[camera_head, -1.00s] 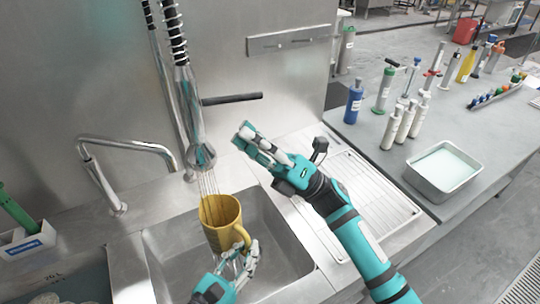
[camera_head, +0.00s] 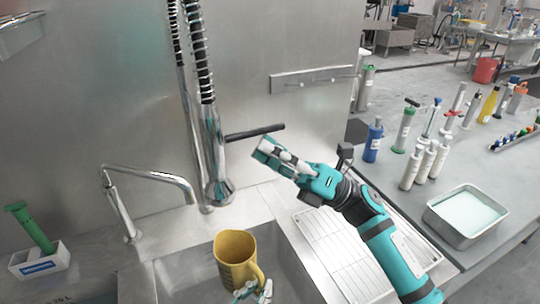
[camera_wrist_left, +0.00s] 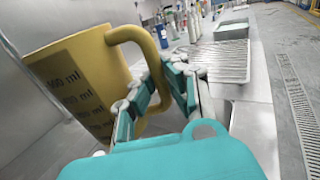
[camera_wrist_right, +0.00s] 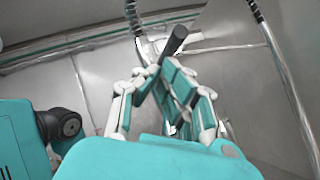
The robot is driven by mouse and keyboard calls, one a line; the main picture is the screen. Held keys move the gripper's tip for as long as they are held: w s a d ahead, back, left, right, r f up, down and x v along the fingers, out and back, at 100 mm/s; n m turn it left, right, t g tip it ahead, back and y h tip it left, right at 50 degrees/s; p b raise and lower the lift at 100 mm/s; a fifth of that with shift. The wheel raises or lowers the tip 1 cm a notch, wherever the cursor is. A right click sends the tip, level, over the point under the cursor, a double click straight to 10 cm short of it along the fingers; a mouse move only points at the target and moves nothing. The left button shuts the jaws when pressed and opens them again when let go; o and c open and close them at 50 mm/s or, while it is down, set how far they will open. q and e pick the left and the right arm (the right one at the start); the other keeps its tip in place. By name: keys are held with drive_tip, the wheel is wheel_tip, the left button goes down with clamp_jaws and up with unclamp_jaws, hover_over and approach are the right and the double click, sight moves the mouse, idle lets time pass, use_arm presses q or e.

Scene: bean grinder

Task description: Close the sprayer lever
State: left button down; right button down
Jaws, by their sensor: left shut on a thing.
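The sprayer lever (camera_head: 255,132) is a dark bar reaching right from the sprayer (camera_head: 218,180), over the sink. No water shows below the spray head. My right gripper (camera_head: 264,152) is just below the lever's free end; in the right wrist view the lever (camera_wrist_right: 174,42) shows beyond and between the fingers (camera_wrist_right: 155,88). Whether they touch it or are closed is unclear. My left gripper (camera_wrist_left: 160,95) is shut on the handle of the yellow measuring mug (camera_wrist_left: 85,85). The mug (camera_head: 236,258) is upright over the sink, below and right of the spray head.
A second faucet (camera_head: 150,175) stands at left, near a white caddy (camera_head: 40,262) with a green tool. A ribbed drainboard (camera_head: 335,250) lies right of the sink (camera_head: 190,275). Bottles and a metal tray (camera_head: 466,214) stand on the right counter.

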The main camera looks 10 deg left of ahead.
drive_tip(key=shift+d+r, duration=0.15)
drive_tip(key=shift+r, duration=0.35)
drive_tip(key=s+d+f, duration=0.1)
drive_tip(key=d+f, duration=0.8)
drive_tip(key=f, duration=0.1)
drive_tip(key=shift+d, duration=0.1)
drive_tip(key=shift+f, duration=0.1)
